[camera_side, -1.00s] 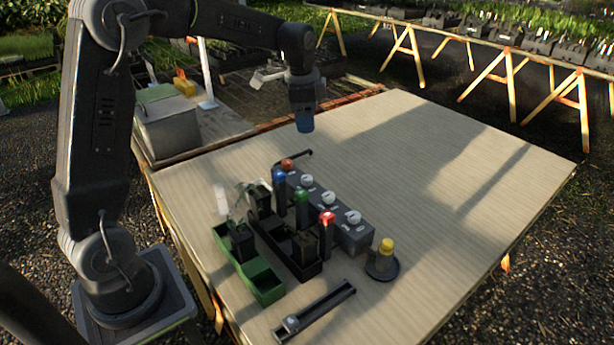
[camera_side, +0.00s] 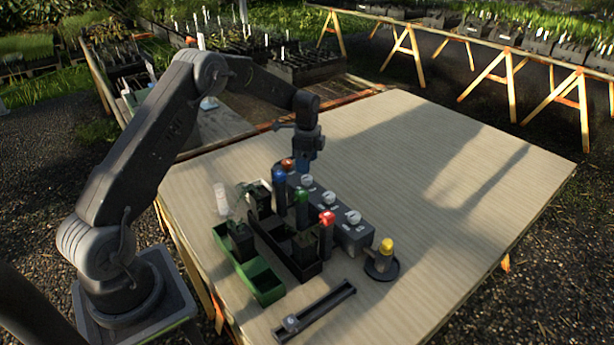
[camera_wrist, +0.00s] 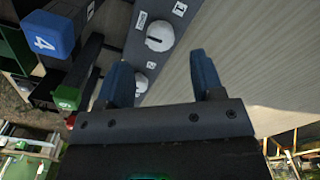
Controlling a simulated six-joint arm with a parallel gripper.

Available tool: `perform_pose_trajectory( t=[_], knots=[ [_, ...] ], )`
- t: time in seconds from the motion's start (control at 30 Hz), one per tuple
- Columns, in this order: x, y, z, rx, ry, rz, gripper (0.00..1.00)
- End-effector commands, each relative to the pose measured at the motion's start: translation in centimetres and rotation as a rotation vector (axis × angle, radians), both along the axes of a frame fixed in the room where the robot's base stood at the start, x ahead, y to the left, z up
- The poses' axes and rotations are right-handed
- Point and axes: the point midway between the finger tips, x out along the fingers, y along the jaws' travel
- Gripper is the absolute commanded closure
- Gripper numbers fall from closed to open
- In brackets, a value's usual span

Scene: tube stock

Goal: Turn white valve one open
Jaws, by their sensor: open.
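The grey valve box (camera_side: 348,233) stands on the table with a row of white round valves. The valve at the row's far end (camera_side: 306,180) is nearest my gripper. My gripper (camera_side: 307,165) is open and empty, pointing down above the far end of the box. In the wrist view a white valve (camera_wrist: 160,36) with a dark slot lies ahead of my open blue fingers (camera_wrist: 162,68), with small label plates around it. A second white valve (camera_wrist: 140,84) shows partly behind the left finger. I cannot tell whether the fingers touch anything; a gap seems to remain.
Posts with blue (camera_side: 279,175), green (camera_side: 301,195) and red (camera_side: 327,218) caps stand close left of the box. A green tray (camera_side: 268,288), a yellow-topped button (camera_side: 386,246) and a black slider rail (camera_side: 315,312) are nearby. The table's right side is clear.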

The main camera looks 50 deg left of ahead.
Motion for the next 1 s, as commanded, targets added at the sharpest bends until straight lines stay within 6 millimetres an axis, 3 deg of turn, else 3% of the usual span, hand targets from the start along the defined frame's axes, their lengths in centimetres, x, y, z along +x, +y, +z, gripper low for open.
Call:
perform_pose_trajectory(
  t=[0.1,0.3,0.7,1.0],
  knots=[
    [0.0,0.0,-2.4,0.000,0.002,0.000,0.39],
    [0.0,0.0,-4.8,-0.001,0.001,0.001,0.39],
    [0.0,0.0,-5.6,0.001,-0.002,0.001,0.39],
    [0.0,0.0,-5.6,0.001,-0.002,0.001,0.66]
  ],
)
